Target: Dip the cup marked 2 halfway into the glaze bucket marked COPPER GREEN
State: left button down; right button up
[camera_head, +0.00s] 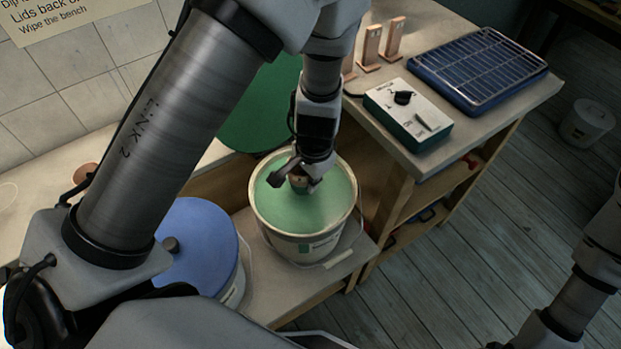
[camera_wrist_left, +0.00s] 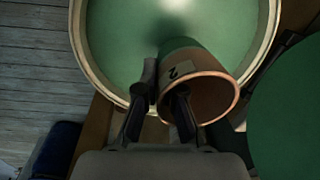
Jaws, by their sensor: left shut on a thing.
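The cup marked 2 (camera_wrist_left: 196,62) is brown clay with a paler rim; a dark 2 shows on a pale patch of its wall. My left gripper (camera_wrist_left: 164,86) is shut on its wall, one finger inside the mouth and one outside. The cup, small and mostly covered by the gripper in the head view (camera_head: 299,184), is over the green glaze of an open cream bucket (camera_head: 297,247). The bucket's label has a green square; its lettering is too small to read. I cannot tell whether the cup's base touches the glaze. My right gripper is out of view.
A blue-lidded bucket (camera_head: 202,240) stands at the left. A large green disc, seemingly a lid (camera_head: 262,112), is behind the open bucket. A control box (camera_head: 407,113), a blue rack (camera_head: 478,70) and wooden pieces (camera_head: 370,48) are on the bench at the right.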

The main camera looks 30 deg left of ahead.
pick_arm(q)
notch_tip(320, 180, up, 8)
jog(key=p, duration=0.7)
jog(key=shift+r, duration=0.1)
dwell(0.3)
